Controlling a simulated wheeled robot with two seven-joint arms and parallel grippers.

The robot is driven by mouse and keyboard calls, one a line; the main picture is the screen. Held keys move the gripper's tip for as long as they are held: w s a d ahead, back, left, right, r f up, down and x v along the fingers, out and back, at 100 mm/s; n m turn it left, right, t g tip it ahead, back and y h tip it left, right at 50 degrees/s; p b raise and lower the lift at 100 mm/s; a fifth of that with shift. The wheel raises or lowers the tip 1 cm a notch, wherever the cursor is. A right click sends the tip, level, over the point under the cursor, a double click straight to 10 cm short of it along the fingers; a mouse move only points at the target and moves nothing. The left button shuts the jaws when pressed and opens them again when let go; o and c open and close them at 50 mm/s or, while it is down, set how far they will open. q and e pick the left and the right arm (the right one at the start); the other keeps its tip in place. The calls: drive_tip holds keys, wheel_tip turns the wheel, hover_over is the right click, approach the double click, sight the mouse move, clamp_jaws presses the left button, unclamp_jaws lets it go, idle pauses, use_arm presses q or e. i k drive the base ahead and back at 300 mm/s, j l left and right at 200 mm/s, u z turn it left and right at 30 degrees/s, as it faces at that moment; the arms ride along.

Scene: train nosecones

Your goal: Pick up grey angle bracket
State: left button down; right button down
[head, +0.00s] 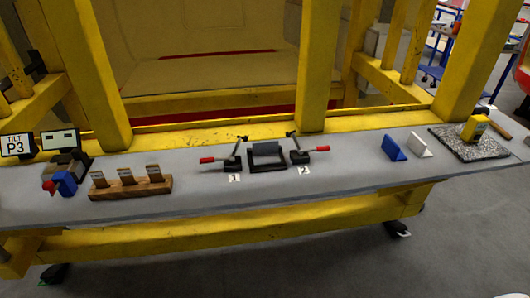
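A light grey angle bracket (421,146) stands on the right part of the long grey bench top (340,170). A blue angle bracket (394,149) stands just to its left, with a small gap between them. Neither of my grippers shows in the head view, and nothing is seen touching the grey bracket.
A fixture (268,158) with red-handled clamps sits mid-bench, a wooden block (131,187) to its left. A speckled plate (468,143) carrying a yellow object lies right of the brackets. Yellow posts (318,65) rise behind. Bench space left of the blue bracket is clear.

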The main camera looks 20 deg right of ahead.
sight(264, 153)
drive_tip(key=i, duration=0.15)
drive_tip(key=i+z, duration=0.3)
drive_tip(key=z, duration=0.15)
drive_tip(key=i+z, duration=0.3)
drive_tip(key=z, duration=0.15)
